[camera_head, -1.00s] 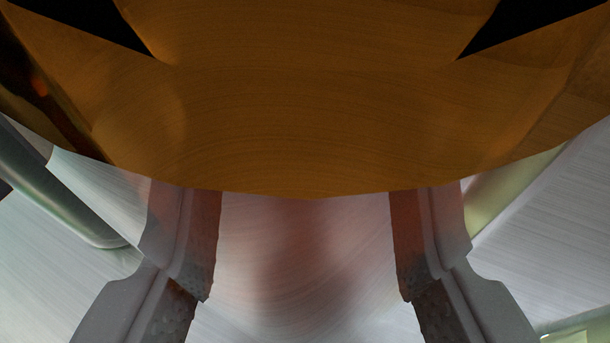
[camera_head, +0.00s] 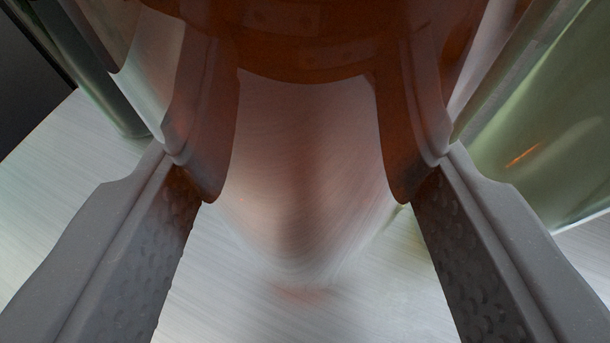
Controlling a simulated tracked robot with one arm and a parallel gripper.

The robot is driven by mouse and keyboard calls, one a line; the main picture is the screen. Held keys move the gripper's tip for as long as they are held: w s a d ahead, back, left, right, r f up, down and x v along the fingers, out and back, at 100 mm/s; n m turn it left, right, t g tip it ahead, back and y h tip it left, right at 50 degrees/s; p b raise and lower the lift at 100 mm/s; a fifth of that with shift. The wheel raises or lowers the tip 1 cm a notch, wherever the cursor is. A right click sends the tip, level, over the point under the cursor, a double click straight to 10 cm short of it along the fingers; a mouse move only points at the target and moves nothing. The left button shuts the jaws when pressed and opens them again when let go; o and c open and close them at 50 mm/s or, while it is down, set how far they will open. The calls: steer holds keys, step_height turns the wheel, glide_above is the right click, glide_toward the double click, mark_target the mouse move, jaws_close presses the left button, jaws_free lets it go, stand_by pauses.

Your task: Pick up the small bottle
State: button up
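The small bottle (camera_head: 300,40) looks like the translucent amber-brown body filling the top middle of the view, very close to the camera. A clear, pinkish, rounded zone runs down below it, and I cannot tell whether this is part of the bottle or its light and reflection. My gripper (camera_head: 308,185) has its two grey, dimpled fingers well apart at left and right. The bottle is between and in front of the fingers. The finger ends look tinted and bent through the glass. I see no clear contact on the pads. The bottle's full outline is out of view.
A pale green glass body (camera_head: 545,130) stands close on the right, beside the right finger. A dark greenish, tube-like glass edge (camera_head: 105,90) is at the upper left. The pale brushed surface (camera_head: 65,190) is bare at the left and between the fingers.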

steer(key=s+d+b, duration=0.3)
steer(key=s+b, duration=0.1)
steer(key=s, duration=0.4)
steer(key=shift+s+d+r+b, duration=0.2)
steer(key=shift+s+r+b, duration=0.1)
steer(key=shift+r, duration=0.1)
